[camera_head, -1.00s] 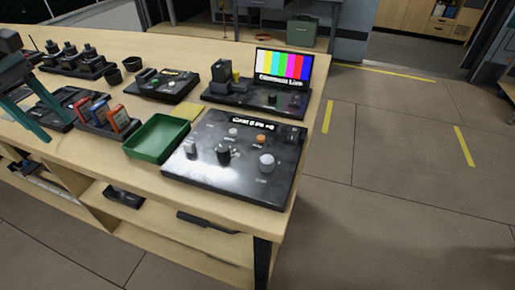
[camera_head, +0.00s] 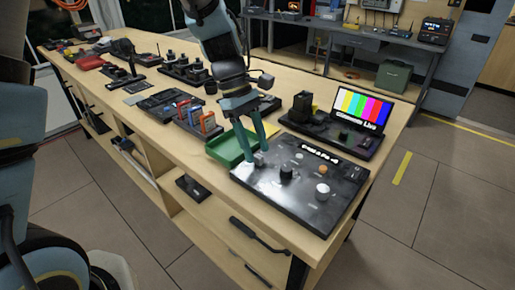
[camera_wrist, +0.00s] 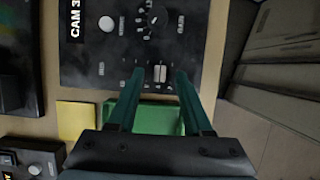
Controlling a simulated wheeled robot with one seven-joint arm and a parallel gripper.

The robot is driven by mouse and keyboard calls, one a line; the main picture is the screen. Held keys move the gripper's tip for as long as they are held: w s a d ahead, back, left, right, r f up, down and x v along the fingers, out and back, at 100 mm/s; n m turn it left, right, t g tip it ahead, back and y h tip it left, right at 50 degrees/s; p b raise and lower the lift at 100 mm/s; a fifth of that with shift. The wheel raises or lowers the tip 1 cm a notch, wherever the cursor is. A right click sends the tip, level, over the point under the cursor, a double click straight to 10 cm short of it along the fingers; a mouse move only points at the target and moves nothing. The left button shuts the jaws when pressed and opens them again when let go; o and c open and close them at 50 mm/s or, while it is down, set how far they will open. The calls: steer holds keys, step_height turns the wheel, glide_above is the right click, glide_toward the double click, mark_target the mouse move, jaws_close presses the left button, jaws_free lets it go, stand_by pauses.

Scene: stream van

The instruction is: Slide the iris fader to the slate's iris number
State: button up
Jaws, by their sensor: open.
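The black control panel (camera_head: 300,208) lies on the bench near its right end, with several knobs and a white label. In the wrist view the panel (camera_wrist: 88,45) carries a "CAM 3" label. A small pale fader cap (camera_wrist: 159,73) sits between my fingertips, close to the panel's edge. My gripper (camera_head: 257,156) reaches down to the panel's left part. In the wrist view my gripper (camera_wrist: 158,72) is open, one finger on each side of the cap. I cannot tell whether either finger touches it. I cannot make out a slate with an iris number.
A green tray (camera_head: 222,150) stands beside the panel under my arm, also in the wrist view (camera_wrist: 155,118). A colour-bar screen (camera_head: 361,107) on a black base stands behind. Red, blue and orange items (camera_head: 207,122) stand left of the tray. The bench's front edge is near.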

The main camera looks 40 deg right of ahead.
steer(key=shift+x, duration=0.8)
steer(key=shift+c, duration=0.2)
steer(key=shift+w, duration=0.1)
jaws_close()
stand_by(0.6)
